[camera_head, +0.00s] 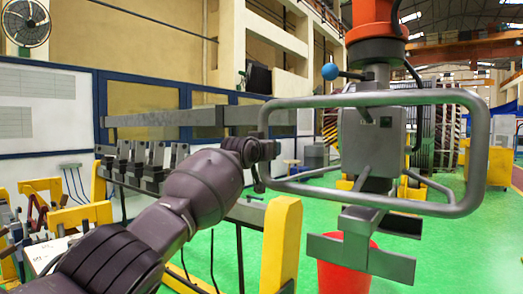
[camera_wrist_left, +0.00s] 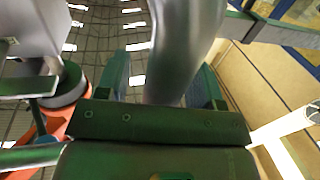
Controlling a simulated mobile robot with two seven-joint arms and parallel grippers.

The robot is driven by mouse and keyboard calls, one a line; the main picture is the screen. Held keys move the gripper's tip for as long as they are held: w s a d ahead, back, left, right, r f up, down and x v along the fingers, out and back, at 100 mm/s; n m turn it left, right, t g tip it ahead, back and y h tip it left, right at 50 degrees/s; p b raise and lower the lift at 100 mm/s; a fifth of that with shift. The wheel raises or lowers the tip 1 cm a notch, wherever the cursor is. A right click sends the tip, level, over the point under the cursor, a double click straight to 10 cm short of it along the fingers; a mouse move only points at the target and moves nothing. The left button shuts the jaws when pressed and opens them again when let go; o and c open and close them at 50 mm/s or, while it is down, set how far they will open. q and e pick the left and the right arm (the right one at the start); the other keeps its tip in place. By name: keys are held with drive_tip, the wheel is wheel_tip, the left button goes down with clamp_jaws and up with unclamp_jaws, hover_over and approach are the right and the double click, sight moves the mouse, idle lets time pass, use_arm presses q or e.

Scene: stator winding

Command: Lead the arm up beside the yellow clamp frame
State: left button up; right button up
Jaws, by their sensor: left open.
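A yellow clamp frame shows in the head view as a thick yellow upright (camera_head: 282,240) at lower middle, with a row of grey clamps (camera_head: 145,165) behind my left arm. My left gripper (camera_head: 262,165) is open at the left end of a grey tubular handle frame (camera_head: 470,150). In the left wrist view the two fingers of my left gripper (camera_wrist_left: 165,85) stand on either side of a grey tube (camera_wrist_left: 185,45); I cannot tell if they touch it. The handle frame surrounds a hanging grey box (camera_head: 372,140). My right gripper is not in view.
An orange hoist (camera_head: 375,20) hangs above the box. A long grey beam (camera_head: 190,118) runs behind my arm. A red bin (camera_head: 343,272) stands below the box's grey lower bracket (camera_head: 360,255). Green floor (camera_head: 450,255) is open at right.

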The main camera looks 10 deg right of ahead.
use_arm(q)
drive_tip(key=s+a+r+m+t+h+p, duration=0.1)
drive_tip(key=s+a+r+p, duration=0.2)
drive_tip(key=s, duration=0.4)
drive_tip(key=s+a+r+m+t+h+p, duration=0.1)
drive_tip(key=s+a+r+p, duration=0.2)
drive_tip(key=s, duration=0.3)
drive_tip(key=s+a+f+n+y, duration=0.15)
drive_tip(key=s+a+f, duration=0.45)
drive_tip(key=f, duration=0.7)
drive_tip(key=s+a+f+n+y, duration=0.1)
drive_tip(key=s+a+f+y, duration=0.25)
drive_tip(key=a+f, duration=0.7)
drive_tip(key=s+a+f+n+y, duration=0.2)
drive_tip(key=s+a+f, duration=0.35)
drive_tip(key=f, duration=1.05)
drive_tip(key=s+a+f+n+g+y, duration=0.1)
drive_tip(key=s+a+f+g, duration=0.1)
drive_tip(key=s+f, duration=0.6)
drive_tip(key=s+a+f+g+y, duration=0.2)
drive_tip(key=s+a+f, duration=0.3)
drive_tip(key=s, duration=0.8)
drive_tip(key=s+a+f+n+g+y, duration=0.1)
drive_tip(key=s+a+f+g, duration=0.1)
drive_tip(key=s+f, duration=0.8)
drive_tip(key=shift+s+a+f+n, duration=0.35)
drive_tip(key=shift+a+f, duration=0.55)
drive_tip(key=shift+f, duration=0.05)
